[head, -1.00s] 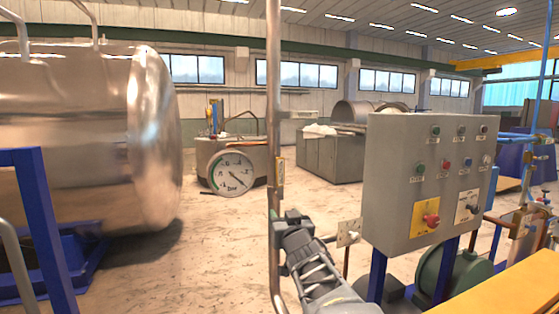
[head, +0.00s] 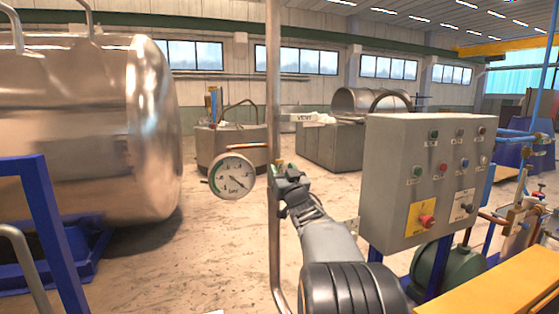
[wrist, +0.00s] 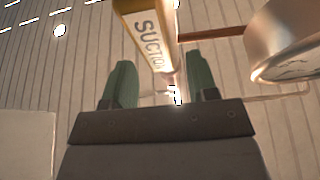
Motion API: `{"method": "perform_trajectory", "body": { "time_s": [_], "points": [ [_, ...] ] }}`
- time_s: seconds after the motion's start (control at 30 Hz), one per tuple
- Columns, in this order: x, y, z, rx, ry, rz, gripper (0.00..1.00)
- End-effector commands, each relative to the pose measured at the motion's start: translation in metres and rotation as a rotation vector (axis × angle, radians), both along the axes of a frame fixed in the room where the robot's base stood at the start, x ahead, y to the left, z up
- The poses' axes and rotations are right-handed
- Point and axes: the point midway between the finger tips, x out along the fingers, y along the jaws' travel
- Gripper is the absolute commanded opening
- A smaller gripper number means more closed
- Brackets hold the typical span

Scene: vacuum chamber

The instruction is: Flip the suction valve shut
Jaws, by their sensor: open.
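The suction valve's yellow handle (wrist: 132,18), with a white label reading SUCTION, shows at the top of the wrist view. Its lower end comes down near the gap between my fingertips. My gripper (wrist: 161,75) is open, with one green finger on each side of that gap. Whether either finger touches the handle I cannot tell. In the head view my gripper (head: 290,180) is at the upright metal pipe (head: 273,90) and hides most of the handle.
A round pressure gauge (head: 232,177) is just left of the pipe; its rim shows in the wrist view (wrist: 275,42). A grey control box (head: 395,180) stands right of my arm. A large steel tank (head: 80,130) is at left.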

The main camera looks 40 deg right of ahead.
Motion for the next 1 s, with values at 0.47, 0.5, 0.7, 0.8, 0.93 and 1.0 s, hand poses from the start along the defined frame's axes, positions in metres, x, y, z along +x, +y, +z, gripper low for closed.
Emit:
{"method": "perform_trajectory", "body": {
  "time_s": [0.47,0.5,0.7,0.8,0.93,1.0],
  "points": [
    [0.025,-0.006,0.011,-0.001,0.001,0.000,0.53],
    [0.025,-0.006,0.010,-0.001,0.001,0.000,0.53],
    [0.025,-0.006,0.010,-0.001,0.001,0.000,0.47],
    [0.025,-0.006,0.010,0.000,0.001,0.000,0.38],
    [0.025,-0.006,0.010,0.000,0.001,0.000,0.25],
    [0.025,-0.006,0.010,0.000,0.001,0.000,0.19]
  ]
}}
